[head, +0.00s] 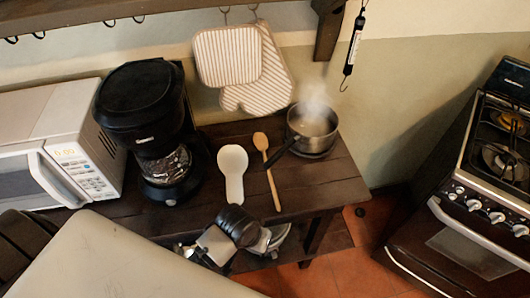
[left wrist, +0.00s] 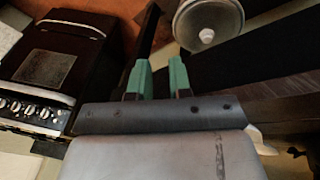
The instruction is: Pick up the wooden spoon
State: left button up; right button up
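The wooden spoon (head: 268,170) lies on the dark wooden table (head: 325,184) in the head view, between the white spoon rest and the steaming pot. Its bowl points to the wall and its handle toward the front edge. It does not show in the left wrist view. My left gripper (left wrist: 158,80) has two green-tipped fingers standing apart with nothing between them. In the head view, dark and silver parts of my left arm are at the table's front edge, short of the spoon; the fingers cannot be made out there. My right gripper is not in view.
The pot (head: 313,128) stands right of the spoon, its handle reaching toward it. The white spoon rest (head: 233,172) and coffee maker (head: 150,125) are left, then the microwave (head: 60,145). A round lid (left wrist: 208,22) sits below table level. A stove (head: 470,190) stands right.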

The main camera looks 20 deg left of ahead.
pick_arm(q)
jog(key=w+d+r+n+g, duration=0.2)
jog(key=w+d+r, duration=0.3)
jog(key=w+r, duration=0.2)
jog(key=n+g+y+p, duration=0.1)
jog(key=n+y+p, duration=0.2)
jog(key=n+y, duration=0.15)
send_near(277, 200)
jog(key=f, duration=0.1)
jog(key=a+f, duration=0.1)
jog(key=f+h, duration=0.1)
jog(key=shift+w+a+n, duration=0.25)
jog(key=shift+a+n, duration=0.05)
jog(key=shift+n, duration=0.05)
jog(key=f, duration=0.2)
jog(key=s+f, duration=0.1)
jog(key=f, duration=0.1)
jog(key=shift+a+f+p, duration=0.1)
jog(key=shift+a+p, duration=0.1)
jog(key=shift+p, duration=0.15)
jog(key=shift+f, duration=0.5)
jog(key=shift+s, duration=0.1)
grip_shut()
